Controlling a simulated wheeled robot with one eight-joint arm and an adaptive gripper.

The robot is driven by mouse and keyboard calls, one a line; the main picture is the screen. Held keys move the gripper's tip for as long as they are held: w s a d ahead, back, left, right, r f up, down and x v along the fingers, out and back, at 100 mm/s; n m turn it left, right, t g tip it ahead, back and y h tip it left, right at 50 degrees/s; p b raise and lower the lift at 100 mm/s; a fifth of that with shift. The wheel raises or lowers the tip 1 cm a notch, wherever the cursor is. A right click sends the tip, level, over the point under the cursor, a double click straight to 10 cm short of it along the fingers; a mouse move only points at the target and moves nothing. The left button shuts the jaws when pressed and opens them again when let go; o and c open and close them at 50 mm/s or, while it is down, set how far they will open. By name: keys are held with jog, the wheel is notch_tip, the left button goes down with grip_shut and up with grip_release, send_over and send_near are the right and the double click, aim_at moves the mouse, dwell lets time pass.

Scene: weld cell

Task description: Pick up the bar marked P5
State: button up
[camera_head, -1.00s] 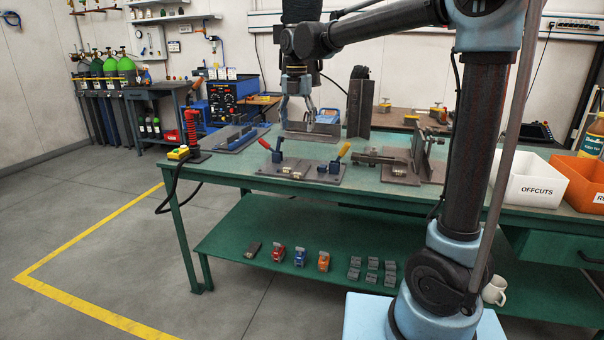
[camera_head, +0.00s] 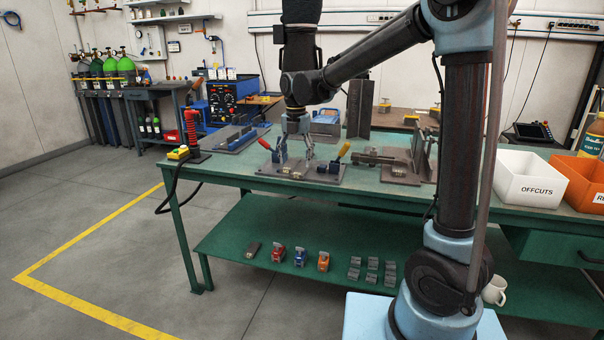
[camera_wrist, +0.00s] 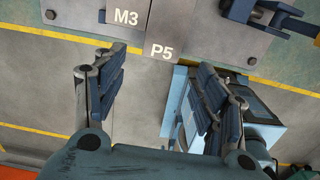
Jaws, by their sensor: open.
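The bar marked P5 (camera_wrist: 163,50) is a grey metal bar at the top middle of the wrist view, its white label near its lower end. My gripper (camera_head: 297,155) is over this plate. In the wrist view my gripper (camera_wrist: 157,92) is open and empty, its fingers apart, with the P5 end just above the gap between them in the picture.
Toggle clamps with a red handle (camera_head: 265,144) and a yellow handle (camera_head: 344,149) stand on the plate. A steel angle fixture (camera_head: 424,152) is to the right. The OFFCUTS bin (camera_head: 529,188) stands further right. Several small items lie on the lower shelf (camera_head: 225,240).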

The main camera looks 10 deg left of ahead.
aim_at(297, 174)
jog(key=shift+w+f, duration=0.15)
jog(key=shift+f, duration=1.15)
jog(key=shift+w+f, duration=0.15)
jog(key=shift+f, duration=1.1)
jog(key=c, duration=1.1)
